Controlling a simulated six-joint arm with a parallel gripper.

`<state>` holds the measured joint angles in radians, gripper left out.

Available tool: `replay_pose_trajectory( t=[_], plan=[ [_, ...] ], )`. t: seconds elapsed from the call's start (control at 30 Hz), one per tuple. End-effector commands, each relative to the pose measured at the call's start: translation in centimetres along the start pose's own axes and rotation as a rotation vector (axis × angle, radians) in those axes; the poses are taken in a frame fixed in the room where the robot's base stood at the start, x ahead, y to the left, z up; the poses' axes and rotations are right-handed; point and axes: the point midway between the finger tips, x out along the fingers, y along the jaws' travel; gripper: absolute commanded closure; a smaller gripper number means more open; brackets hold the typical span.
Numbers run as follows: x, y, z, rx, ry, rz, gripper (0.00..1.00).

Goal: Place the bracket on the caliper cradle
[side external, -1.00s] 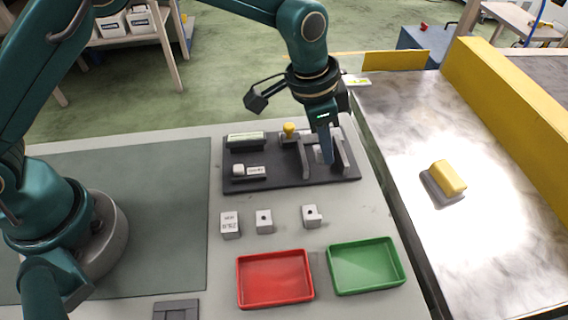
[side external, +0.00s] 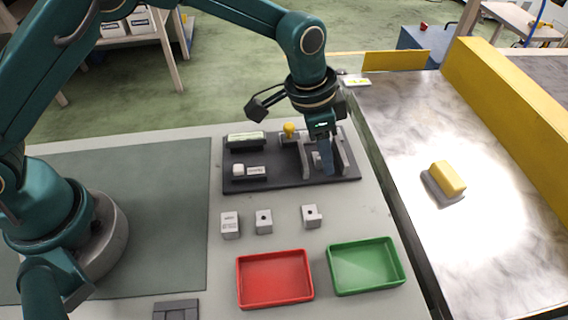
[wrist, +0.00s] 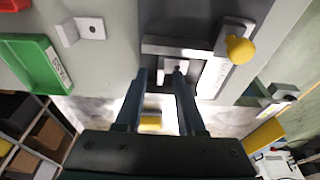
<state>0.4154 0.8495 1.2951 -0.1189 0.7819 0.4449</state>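The caliper cradle, a grey jaw-shaped holder (side external: 338,155) with a yellow knob (side external: 290,129), stands on the right part of a dark fixture board; the knob also shows in the wrist view (wrist: 240,49). My gripper (side external: 322,170) points down into the cradle area, its blue fingers between the grey uprights. In the wrist view, my gripper (wrist: 161,73) has its fingertips apart. A small grey bracket with a dark hole (wrist: 177,66) shows at the tips, partly overlapped by the right finger. Whether the fingers press on it, and whether it rests on the cradle, I cannot tell.
Several small grey blocks, one at the right (side external: 312,216), stand before the board (side external: 240,185). A red tray (side external: 275,303) and a green tray (side external: 366,288) lie at the front. The conveyor (side external: 480,240) at right carries a yellow-topped pan part (side external: 447,178).

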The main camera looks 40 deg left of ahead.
Motion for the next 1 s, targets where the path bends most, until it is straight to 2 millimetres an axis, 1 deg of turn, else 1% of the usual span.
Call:
replay_pose_trajectory(
  t=[0.17,0.4,0.5,0.6,0.77,0.87,0.97,1.0],
  plan=[
    [-2.4,-0.1,-0.1,0.000,0.005,-0.002,0.62],
    [-7.5,-0.1,-0.2,-0.001,0.007,-0.003,0.62],
    [-9.4,-0.1,-0.1,-0.001,0.006,-0.002,0.62],
    [-10.8,-0.1,-0.1,-0.001,0.005,-0.002,0.62],
    [-12.1,-0.1,0.0,-0.003,0.003,-0.002,0.62],
    [-13.2,-0.4,0.6,-0.029,0.011,-0.012,0.62],
    [-15.0,-1.0,2.1,-0.090,0.029,-0.035,0.62],
    [-15.9,-1.3,3.0,-0.124,0.040,-0.049,0.62]
  ],
)
